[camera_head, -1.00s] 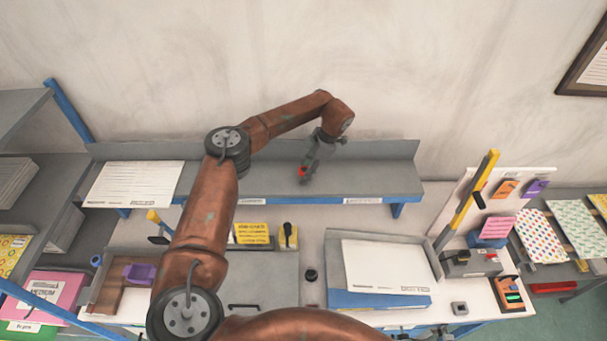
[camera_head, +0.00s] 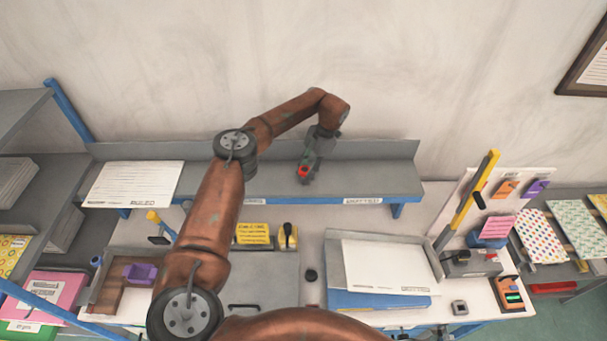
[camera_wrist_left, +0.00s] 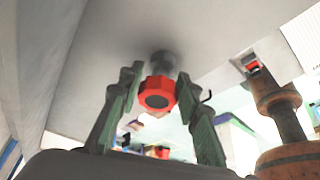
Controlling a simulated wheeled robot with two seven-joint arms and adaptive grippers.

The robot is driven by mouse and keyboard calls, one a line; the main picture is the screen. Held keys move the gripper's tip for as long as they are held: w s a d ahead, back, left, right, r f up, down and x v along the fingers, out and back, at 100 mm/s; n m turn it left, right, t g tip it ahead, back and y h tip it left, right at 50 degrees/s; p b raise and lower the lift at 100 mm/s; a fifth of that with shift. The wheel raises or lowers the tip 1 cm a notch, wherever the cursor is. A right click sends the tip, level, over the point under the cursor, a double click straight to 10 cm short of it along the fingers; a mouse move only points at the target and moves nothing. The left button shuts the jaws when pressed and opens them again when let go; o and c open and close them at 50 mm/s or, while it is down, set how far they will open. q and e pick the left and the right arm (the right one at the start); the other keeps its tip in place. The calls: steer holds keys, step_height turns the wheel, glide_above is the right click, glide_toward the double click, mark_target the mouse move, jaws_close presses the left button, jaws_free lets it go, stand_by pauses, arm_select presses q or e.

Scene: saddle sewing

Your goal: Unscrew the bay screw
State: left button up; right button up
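The bay screw (camera_wrist_left: 157,94) shows in the left wrist view as a red faceted knob with a dark round centre, on a short grey stem that meets a pale surface. In the head view, red of the knob (camera_head: 303,171) shows at the tip of my left gripper (camera_head: 306,174), over the grey raised shelf. In the left wrist view, the fingers of my left gripper (camera_wrist_left: 158,88) stand on both sides of the knob. Narrow gaps show between them and the knob, so it looks open around it. My right gripper is not clearly in view.
The grey shelf (camera_head: 276,184) runs along the wall, with a paper sheet (camera_head: 134,184) on its left part. Below it, the bench holds a yellow box (camera_head: 252,234), a blue-edged paper tray (camera_head: 378,299) and a yellow lever (camera_head: 474,195) at the right.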

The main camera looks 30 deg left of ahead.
arm_select(q)
steer(key=o, duration=0.3)
steer(key=shift+r, duration=0.15)
steer(key=shift+r+p, duration=1.6)
steer(key=shift+r, duration=0.85)
